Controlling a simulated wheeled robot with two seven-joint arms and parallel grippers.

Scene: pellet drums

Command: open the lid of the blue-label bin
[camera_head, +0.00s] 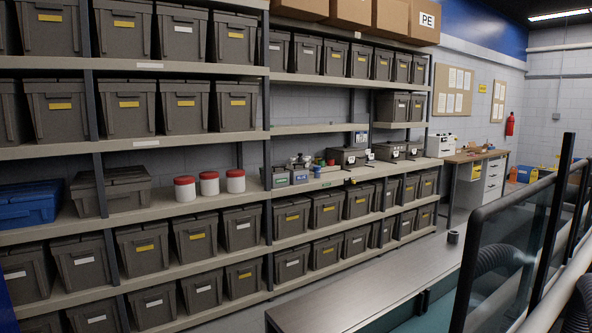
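Neither of my grippers is in view. Many more grey bins with closed lids fill the shelves, such as a yellow-label one (143,248) and a white-label one (241,228).
Three white jars with red lids (209,183) stand on the middle shelf. A long low bench (355,291) runs in front of the rack. A glass-panelled railing (515,240) stands at the right. A desk with drawers (485,180) is at the back.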

